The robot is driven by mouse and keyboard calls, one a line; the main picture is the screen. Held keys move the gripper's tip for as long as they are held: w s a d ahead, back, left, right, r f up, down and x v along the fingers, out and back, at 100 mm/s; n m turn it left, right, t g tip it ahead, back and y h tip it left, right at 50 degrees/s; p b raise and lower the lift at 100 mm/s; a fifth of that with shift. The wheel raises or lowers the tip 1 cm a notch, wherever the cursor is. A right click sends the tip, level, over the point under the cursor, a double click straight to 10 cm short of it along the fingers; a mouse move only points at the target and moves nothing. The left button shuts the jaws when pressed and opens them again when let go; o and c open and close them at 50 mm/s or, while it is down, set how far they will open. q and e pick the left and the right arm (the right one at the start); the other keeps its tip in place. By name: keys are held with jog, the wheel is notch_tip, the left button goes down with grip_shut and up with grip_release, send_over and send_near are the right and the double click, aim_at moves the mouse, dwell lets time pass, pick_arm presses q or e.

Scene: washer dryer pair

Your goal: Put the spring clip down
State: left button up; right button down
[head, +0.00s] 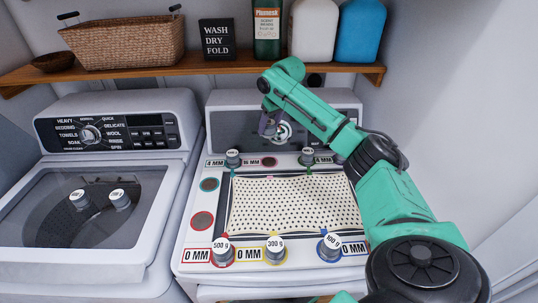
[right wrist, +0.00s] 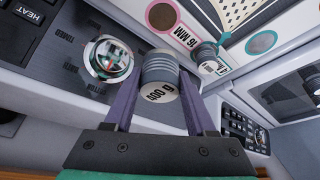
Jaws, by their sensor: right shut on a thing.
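My right gripper (head: 270,130) is over the control panel of the right machine, beside its round dial. In the right wrist view its two purple fingers (right wrist: 159,100) are shut on a grey ribbed cylinder (right wrist: 158,76), which I take for the spring clip. Its round white label ends in "00 g"; the first digit is hard to read. The cylinder looks clear of the white top; its far end is hard to see. In the head view the fingers and arm largely hide it. My left gripper is not in view.
A dotted cloth (head: 290,203) lies on the right machine, with similar labelled cylinders (head: 274,247) around its edges. Two more (head: 119,198) stand on the left machine's lid. Bare coloured circles include a teal one (head: 208,184) and a pink one (right wrist: 162,17). A wooden shelf (head: 200,70) hangs behind.

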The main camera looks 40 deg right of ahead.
notch_tip(320, 180, down, 12)
jog(key=shift+f+p, duration=0.1)
jog(key=shift+p, duration=1.1)
jog(key=shift+w, duration=0.1)
jog(key=shift+c, duration=1.1)
grip_release()
jog(key=shift+f, duration=0.1)
jog(key=b+v, duration=0.3)
jog(key=v, duration=0.9)
jog(key=shift+d+r, duration=0.1)
jog(key=shift+r, duration=0.15)
